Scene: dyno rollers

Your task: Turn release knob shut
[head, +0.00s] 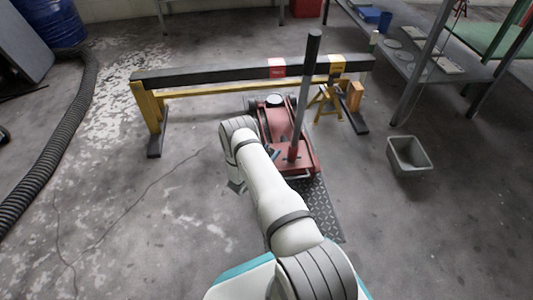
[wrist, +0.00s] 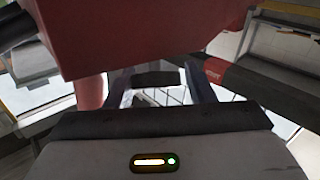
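A red floor jack (head: 273,127) stands on the floor under the beam, with its long dark handle (head: 306,88) tilted up. I cannot make out the release knob for certain in either view. My arm reaches forward to the left side of the jack. My gripper (head: 236,187) is low there, mostly hidden behind my wrist. In the wrist view my gripper (wrist: 158,88) has its two dark fingers apart. A dark bar-like shape shows between them; I cannot tell what it is or how far away. A large red block (wrist: 140,35), seemingly part of the jack, fills the upper part close by.
A black beam (head: 210,74) on yellow stands crosses behind the jack. A yellow jack stand (head: 327,103) is right of the jack. A grey bin (head: 408,155) and metal bench stand at right. A black hose (head: 60,150) lies at left; the left-centre floor is clear.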

